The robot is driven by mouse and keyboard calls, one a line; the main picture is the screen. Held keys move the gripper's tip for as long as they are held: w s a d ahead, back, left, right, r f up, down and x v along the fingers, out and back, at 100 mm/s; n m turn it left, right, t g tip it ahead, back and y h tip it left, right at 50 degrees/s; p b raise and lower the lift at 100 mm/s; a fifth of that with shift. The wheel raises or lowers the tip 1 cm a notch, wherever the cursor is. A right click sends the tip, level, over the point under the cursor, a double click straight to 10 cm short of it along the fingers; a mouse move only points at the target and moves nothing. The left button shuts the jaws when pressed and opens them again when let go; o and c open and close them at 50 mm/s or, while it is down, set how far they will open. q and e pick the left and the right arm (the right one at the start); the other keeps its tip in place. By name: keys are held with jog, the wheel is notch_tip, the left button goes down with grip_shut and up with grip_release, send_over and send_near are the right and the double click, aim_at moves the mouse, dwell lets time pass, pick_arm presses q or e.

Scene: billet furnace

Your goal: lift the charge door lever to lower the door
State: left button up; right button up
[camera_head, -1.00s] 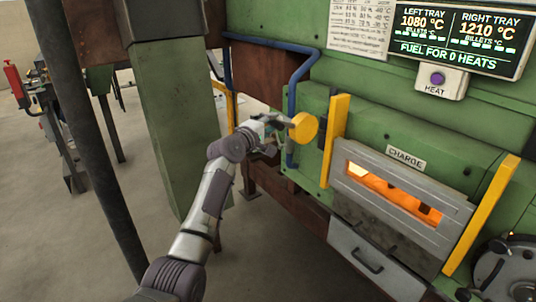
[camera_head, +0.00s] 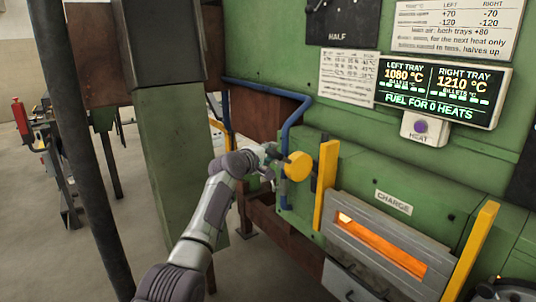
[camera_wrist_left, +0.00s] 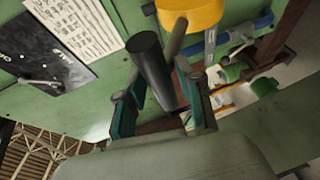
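The charge door (camera_head: 375,228) is a grey panel with an orange-glowing slot, below the CHARGE label (camera_head: 393,202) and between two yellow posts. The lever is left of it, by a round yellow piece (camera_head: 297,166). My left gripper (camera_head: 274,158) is at the lever, left of the yellow piece. The yellow piece (camera_wrist_left: 190,12) shows above. My right gripper is out of view.
A blue pipe (camera_head: 285,130) runs beside the lever, and the left yellow post (camera_head: 326,180) stands just right of it. A green column (camera_head: 175,150) stands behind my left arm. The display (camera_head: 440,92) and HEAT button (camera_head: 420,127) are above the door.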

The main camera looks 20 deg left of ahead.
pick_arm(q)
jog(key=shift+o, duration=1.2)
jog(key=shift+w+d+r, duration=0.15)
jog(key=shift+d+r, duration=0.1)
jog(key=shift+r, duration=0.45)
jog(key=shift+w+d+f, duration=0.1)
jog(key=shift+w+f, duration=0.1)
jog(key=shift+f, duration=0.15)
jog(key=shift+s, duration=0.5)
jog(key=v, duration=1.1)
jog(key=shift+a, duration=0.25)
jog(key=shift+f, duration=0.15)
